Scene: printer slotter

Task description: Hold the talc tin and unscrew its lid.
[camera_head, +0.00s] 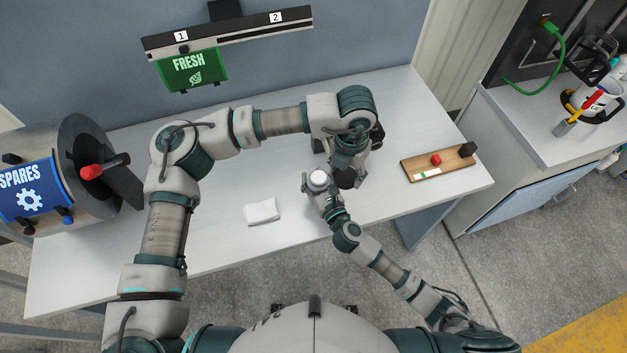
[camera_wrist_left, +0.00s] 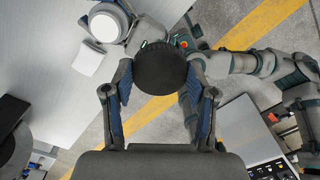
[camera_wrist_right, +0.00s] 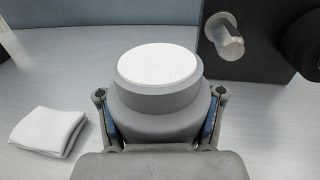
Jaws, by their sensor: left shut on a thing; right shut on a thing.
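The talc tin (camera_head: 318,178) is a grey round body with a white round top face. My right gripper (camera_wrist_right: 160,125) is shut around its body and holds it roughly upright; its white top (camera_wrist_right: 158,64) faces up. My left gripper (camera_wrist_left: 158,88) is shut on a dark round lid (camera_wrist_left: 160,66), which sits between its two blue-padded fingers. The lid (camera_head: 347,179) is apart from the tin, just right of it in the head view. The tin (camera_wrist_left: 104,27) also shows at the upper left of the left wrist view.
A folded white cloth (camera_head: 262,211) lies on the table (camera_head: 225,245). A dark block with a pale cylinder (camera_wrist_right: 225,38) stands behind the tin. A wooden board (camera_head: 425,170) with a red knob is at the right. A SPARES drum (camera_head: 75,150) is at the left. The front middle is clear.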

